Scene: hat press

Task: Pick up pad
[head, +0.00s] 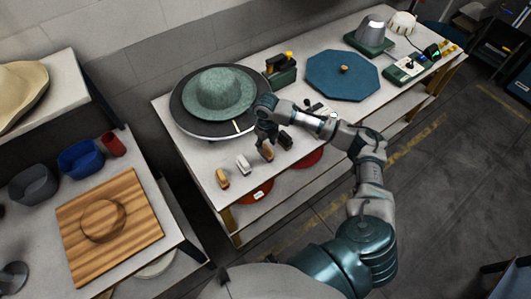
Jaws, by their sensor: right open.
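My right gripper (267,139) is open at the front edge of the white table, pointing down just above a small brown block-like piece (267,152). I cannot tell whether they touch. The small pieces form a row: a tan one (222,178), a pale grey one (243,165), the brown one and a dark one (285,139) right of the gripper. Which of them is the pad is not clear. A blue octagonal mat (340,83) with a small yellow-brown knob also lies on the table. My left gripper is not in view.
A green hat (219,93) sits on a round dark turntable (180,120) behind the gripper. A grey cone on a green base (370,32) and a green control box (405,69) stand at the far right. Red discs (256,193) lie on the lower shelf. A striped wooden board (130,235) lies left.

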